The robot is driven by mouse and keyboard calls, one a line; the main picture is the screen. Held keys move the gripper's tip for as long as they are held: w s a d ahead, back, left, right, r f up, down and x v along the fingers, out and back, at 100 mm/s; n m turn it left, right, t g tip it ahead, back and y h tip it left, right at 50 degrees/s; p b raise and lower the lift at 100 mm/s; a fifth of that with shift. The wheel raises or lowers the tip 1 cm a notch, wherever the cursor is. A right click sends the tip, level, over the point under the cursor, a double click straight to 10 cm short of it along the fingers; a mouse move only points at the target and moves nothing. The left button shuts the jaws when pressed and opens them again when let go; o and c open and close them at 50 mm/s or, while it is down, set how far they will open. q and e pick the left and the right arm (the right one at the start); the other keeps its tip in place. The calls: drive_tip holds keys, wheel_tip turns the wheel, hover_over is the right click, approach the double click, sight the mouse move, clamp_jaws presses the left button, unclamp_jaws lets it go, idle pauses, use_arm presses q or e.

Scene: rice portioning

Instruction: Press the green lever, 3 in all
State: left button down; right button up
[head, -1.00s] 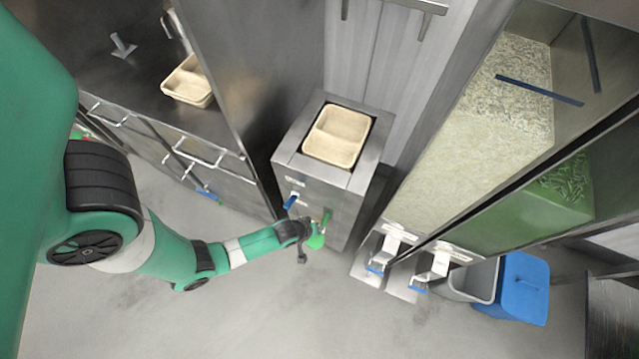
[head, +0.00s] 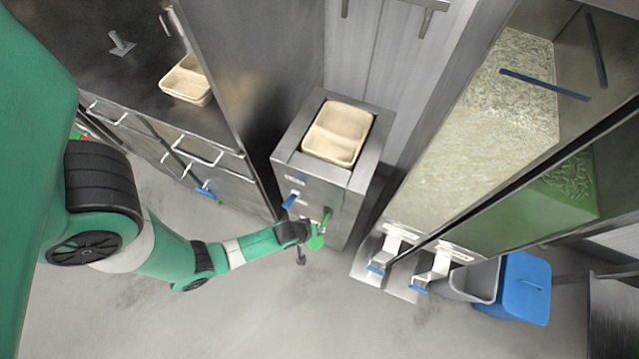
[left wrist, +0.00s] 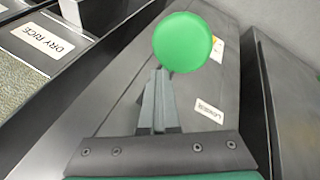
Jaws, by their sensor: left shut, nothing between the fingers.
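The green lever (head: 316,242) is on the front of a metal dispenser (head: 309,184), low and to the right of a blue lever (head: 290,202). In the left wrist view the lever's round green end (left wrist: 182,42) is large and close, just beyond my fingertips. My left gripper (head: 305,231) is shut and empty, right beside the green lever at its left. In the left wrist view its closed fingers (left wrist: 160,82) point at the lower edge of the green knob. I cannot tell whether they touch it. My right gripper is not in view.
Other trays (head: 187,80) stand on the left counter. A large rice bin (head: 475,140) with blue-handled chutes is on the right, with a blue bin (head: 525,287) below it. The floor in front is clear.

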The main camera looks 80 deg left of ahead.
use_arm(q)
drive_tip(key=shift+s+d+f+b, duration=0.15)
drive_tip(key=shift+f+b, duration=0.3)
drive_tip(key=shift+f, duration=0.15)
idle(0.4)
drive_tip(key=shift+r, duration=0.1)
idle(0.5)
drive_tip(key=shift+w+a+r+p, duration=0.15)
drive_tip(key=shift+a+r+p, duration=0.05)
drive_tip(key=shift+r+p, duration=0.45)
drive_tip(key=shift+w+a+r+p, duration=0.1)
drive_tip(key=shift+a+r+p, duration=0.05)
drive_tip(key=shift+r+p, duration=0.5)
drive_tip(key=shift+w+a+r+p, duration=0.15)
drive_tip(key=shift+a+r+p, duration=0.05)
drive_tip(key=shift+r+p, duration=1.05)
drive_tip(key=shift+r, duration=0.05)
drive_tip(key=shift+w+a+r, duration=0.1)
drive_tip(key=r+p, duration=0.3)
drive_tip(key=w+a+r+p, duration=0.1)
drive_tip(key=shift+a+r, duration=0.1)
drive_tip(key=shift+r, duration=0.25)
